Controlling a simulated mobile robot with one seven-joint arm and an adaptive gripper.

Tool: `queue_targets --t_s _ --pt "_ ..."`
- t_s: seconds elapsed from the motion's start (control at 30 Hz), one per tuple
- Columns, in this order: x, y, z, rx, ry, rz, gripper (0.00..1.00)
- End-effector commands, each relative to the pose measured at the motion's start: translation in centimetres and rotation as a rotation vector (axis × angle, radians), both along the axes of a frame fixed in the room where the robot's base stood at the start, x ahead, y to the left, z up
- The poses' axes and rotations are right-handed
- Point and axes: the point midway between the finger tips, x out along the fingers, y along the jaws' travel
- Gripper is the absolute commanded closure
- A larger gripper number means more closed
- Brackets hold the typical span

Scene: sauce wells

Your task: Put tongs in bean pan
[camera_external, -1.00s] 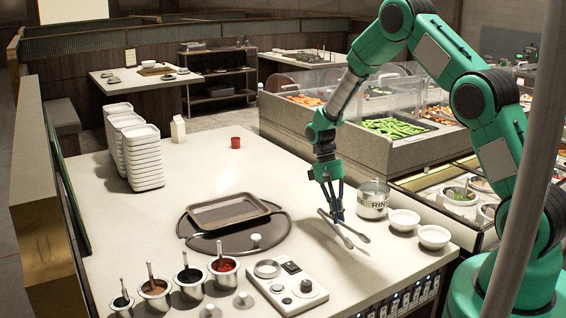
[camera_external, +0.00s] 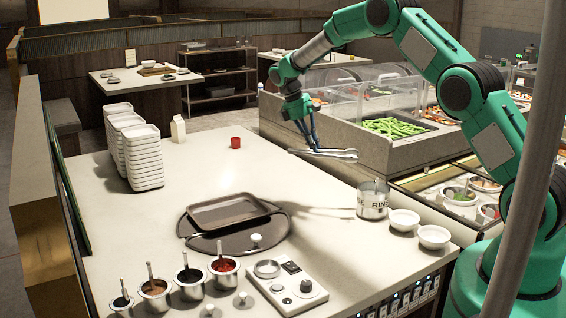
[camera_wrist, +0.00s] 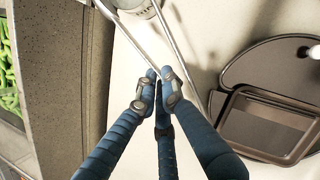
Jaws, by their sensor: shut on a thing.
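My gripper (camera_external: 313,146) is shut on the silver tongs (camera_external: 338,154) and holds them in the air above the far right part of the counter. A pan of green beans (camera_external: 392,127) sits in the glass-covered food bar, to the right of the gripper in the external view. Green beans (camera_wrist: 10,85) also show at the left edge of the wrist view.
A RINSE-type metal can (camera_external: 373,200) and two white bowls (camera_external: 404,219) stand at the counter's right edge. A clear glass guard (camera_external: 375,88) stands over the food bar. A brown tray (camera_external: 228,211), sauce pots and stacked white dishes (camera_external: 143,157) occupy the counter.

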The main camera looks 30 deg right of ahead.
Motion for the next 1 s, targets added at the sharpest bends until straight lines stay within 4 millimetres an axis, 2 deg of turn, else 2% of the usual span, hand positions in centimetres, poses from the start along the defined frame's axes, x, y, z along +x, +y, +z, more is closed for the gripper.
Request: queue_targets --t_s 0.03,0.23,0.5,0.6,0.8,1.0 --pt "0.8 -1.6 1.8 -0.001 -0.004 0.014 1.00" --pt "3.0 -7.7 6.9 -0.001 -0.005 0.086 1.00" --pt "4.8 -16.0 13.9 -0.001 -0.003 0.183 1.00" --pt "5.1 -18.4 15.9 -0.001 -0.002 0.212 1.00" --pt "5.3 -22.0 18.9 0.000 -0.001 0.255 1.00" --pt "5.2 -25.3 20.7 0.000 0.001 0.306 1.00"
